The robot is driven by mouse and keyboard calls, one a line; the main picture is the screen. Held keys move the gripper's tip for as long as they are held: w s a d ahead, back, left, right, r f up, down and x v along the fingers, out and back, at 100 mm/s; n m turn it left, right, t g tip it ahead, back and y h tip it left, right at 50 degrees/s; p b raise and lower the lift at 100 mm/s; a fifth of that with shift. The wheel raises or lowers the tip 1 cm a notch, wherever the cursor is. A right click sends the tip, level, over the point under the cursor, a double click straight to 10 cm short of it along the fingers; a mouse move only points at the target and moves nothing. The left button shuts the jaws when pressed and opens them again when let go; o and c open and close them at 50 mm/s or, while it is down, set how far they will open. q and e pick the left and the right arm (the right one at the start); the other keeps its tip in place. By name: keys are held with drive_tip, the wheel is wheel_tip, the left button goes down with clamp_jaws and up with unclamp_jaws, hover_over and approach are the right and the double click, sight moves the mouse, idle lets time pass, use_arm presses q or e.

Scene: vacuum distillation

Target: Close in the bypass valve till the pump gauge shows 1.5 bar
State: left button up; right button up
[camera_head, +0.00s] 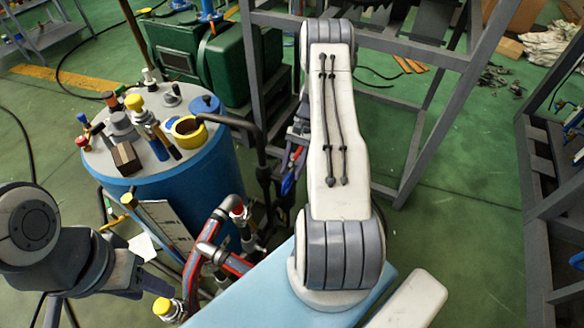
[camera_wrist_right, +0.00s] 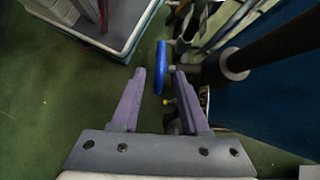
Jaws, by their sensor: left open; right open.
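In the right wrist view a blue handwheel (camera_wrist_right: 160,68), seen nearly edge-on, sits by a dark pipe (camera_wrist_right: 262,48). I take it to be the bypass valve's wheel. My right gripper (camera_wrist_right: 160,73) is open, with its purple fingers on either side of the wheel's near end; I cannot tell whether they touch it. In the head view a blue part (camera_head: 288,183) shows beside my right arm, which hides much of that area. My left gripper (camera_head: 150,281) is open and empty at the lower left. I cannot make out a readable pump gauge face.
A blue tank (camera_head: 185,190) with several fittings on its lid stands at the left. Red hoses (camera_head: 192,268) bend near a light-blue surface (camera_head: 235,305). Green machinery (camera_head: 230,65) and a grey frame (camera_head: 430,55) stand behind.

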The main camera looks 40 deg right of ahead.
drive_tip(key=b+v, duration=0.1)
drive_tip(key=v, duration=0.9)
drive_tip(key=shift+d, duration=0.2)
idle(1.8)
